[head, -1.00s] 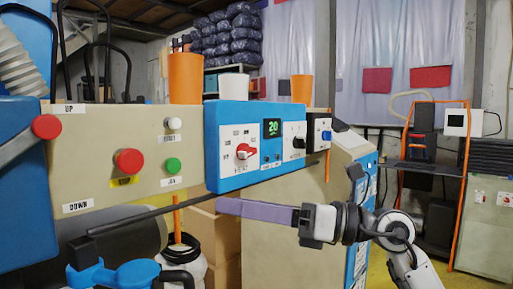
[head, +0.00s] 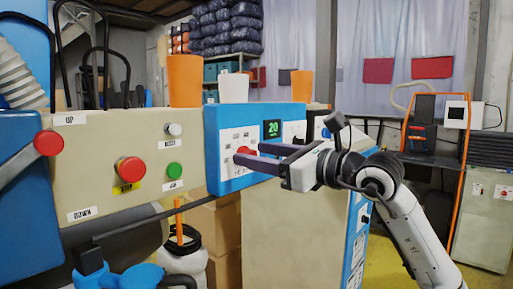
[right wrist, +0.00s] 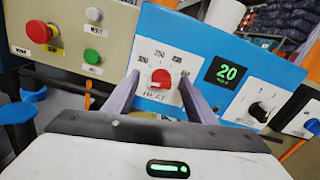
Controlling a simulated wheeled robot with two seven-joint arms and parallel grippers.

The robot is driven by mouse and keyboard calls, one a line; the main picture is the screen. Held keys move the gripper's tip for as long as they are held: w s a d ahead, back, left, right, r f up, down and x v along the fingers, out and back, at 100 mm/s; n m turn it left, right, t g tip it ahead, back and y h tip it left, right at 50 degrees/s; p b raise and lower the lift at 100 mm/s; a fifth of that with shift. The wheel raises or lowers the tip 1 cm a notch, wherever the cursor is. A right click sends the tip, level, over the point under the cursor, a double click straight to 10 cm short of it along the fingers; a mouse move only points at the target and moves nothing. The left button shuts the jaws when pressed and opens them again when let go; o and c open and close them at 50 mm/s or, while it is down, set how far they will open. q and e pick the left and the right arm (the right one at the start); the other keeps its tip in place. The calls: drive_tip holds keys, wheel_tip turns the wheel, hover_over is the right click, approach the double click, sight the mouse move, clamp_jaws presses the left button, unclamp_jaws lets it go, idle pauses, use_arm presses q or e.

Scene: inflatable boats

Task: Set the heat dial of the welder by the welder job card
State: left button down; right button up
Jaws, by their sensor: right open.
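The welder's blue panel (head: 212,165) carries a red heat dial (head: 246,151) with marked settings around it. In the right wrist view the red heat dial (right wrist: 161,78) sits above the label HEAT. A white mark shows on it, but the exact setting it points to is too small to read. My right gripper (head: 238,153) is open, with one finger on each side of the dial; contact cannot be told. A display (right wrist: 228,72) to its right reads 20 in green. I cannot make out the welder job card. My left gripper is not in view.
A black knob (right wrist: 261,110) sits right of the display. Left of the blue panel, a beige panel holds a big red button (head: 130,169), a green button (head: 174,170) and a white one (head: 173,129). Orange and white cups (head: 234,88) stand on top.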

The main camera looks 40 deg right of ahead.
drive_tip(key=shift+w, duration=0.4)
drive_tip(key=shift+c, duration=0.2)
drive_tip(key=c, duration=1)
